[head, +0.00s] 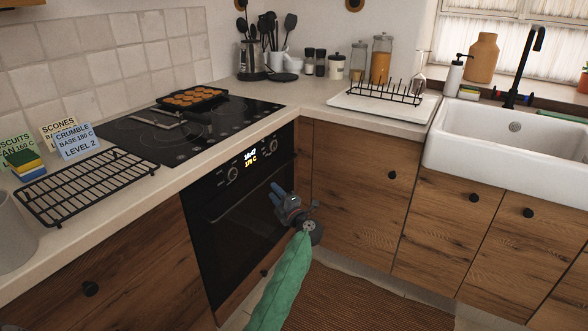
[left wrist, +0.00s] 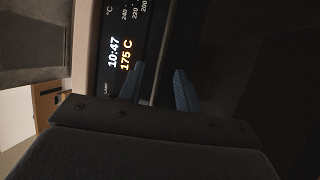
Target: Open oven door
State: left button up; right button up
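The black oven (head: 240,215) is built into the wooden cabinets under the counter, and its door (head: 235,240) looks closed. A thin handle bar (head: 235,203) runs along the top of the door, below the lit display (head: 250,158). My left gripper (head: 276,190) is at the right part of the handle, its blue fingers pointing at the door. In the left wrist view the left gripper (left wrist: 160,88) has its fingers apart, with a thin bar-like edge (left wrist: 158,70) seen between them. I cannot tell whether they touch it. My right gripper is not in view.
A baking tray of food (head: 192,97) sits on the black hob (head: 180,130). A wire rack (head: 85,185) and recipe cards (head: 75,140) are on the left counter. Wooden cabinets (head: 345,190) flank the oven on the right. A brown rug (head: 360,300) lies on the floor.

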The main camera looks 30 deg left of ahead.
aim_at(265, 181)
pick_arm(q)
jog(key=shift+w+f+x, duration=0.1)
jog(key=shift+w+x, duration=0.05)
jog(key=shift+x, duration=1.8)
jog(key=shift+w+f+x, duration=0.1)
jog(key=shift+f+x, duration=0.05)
jog(key=shift+x, duration=1.75)
jog(key=shift+c, duration=0.4)
grip_shut()
